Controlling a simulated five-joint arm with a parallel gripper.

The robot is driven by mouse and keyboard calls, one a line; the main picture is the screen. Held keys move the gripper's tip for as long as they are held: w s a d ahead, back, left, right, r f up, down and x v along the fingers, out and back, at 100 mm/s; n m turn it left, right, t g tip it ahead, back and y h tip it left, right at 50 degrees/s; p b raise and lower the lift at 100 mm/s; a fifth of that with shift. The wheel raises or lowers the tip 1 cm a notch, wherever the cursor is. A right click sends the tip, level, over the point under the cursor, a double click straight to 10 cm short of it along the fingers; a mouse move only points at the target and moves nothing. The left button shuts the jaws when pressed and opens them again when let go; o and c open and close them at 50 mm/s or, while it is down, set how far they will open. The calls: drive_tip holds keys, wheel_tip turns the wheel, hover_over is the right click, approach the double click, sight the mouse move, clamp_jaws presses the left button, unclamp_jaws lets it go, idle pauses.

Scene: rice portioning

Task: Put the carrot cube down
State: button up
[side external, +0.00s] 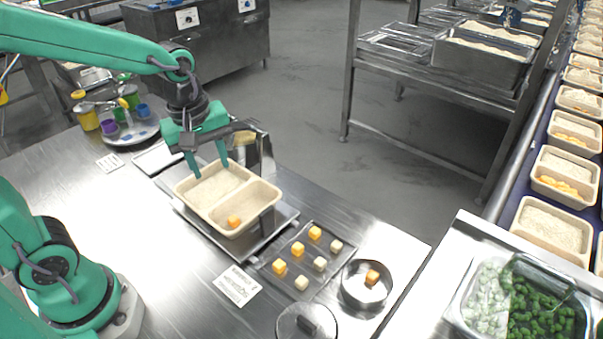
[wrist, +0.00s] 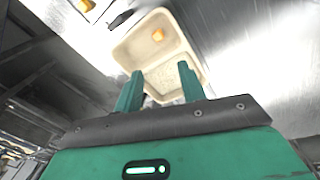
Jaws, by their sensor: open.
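An orange carrot cube (side external: 234,222) lies in the front right compartment of the beige two-compartment tray (side external: 211,211). In the wrist view the carrot cube (wrist: 158,34) rests alone in the far compartment of the tray (wrist: 120,56). My gripper (side external: 210,172) is open and empty above the other compartment, which holds a pale layer of rice. In the wrist view my gripper's two green fingers (wrist: 158,90) stand apart over that rice compartment. The tray sits on a metal stand (side external: 270,230).
A metal plate (side external: 308,278) with several orange and pale cubes lies to the right. A round metal dish (side external: 366,286) holds an orange-brown cube. A clear lid with a dark knob (side external: 307,322) is at the front. A paint-like cup tray (side external: 132,132) stands back left.

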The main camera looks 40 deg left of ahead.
drive_tip(key=s+a+r+m+t, duration=0.1)
drive_tip(key=s+r+m+t, duration=0.3)
drive_tip(key=m, duration=0.9)
drive_tip(key=shift+s+a+r, duration=0.35)
drive_tip(key=shift+s+r, duration=0.65)
drive_tip(key=shift+s, duration=1.05)
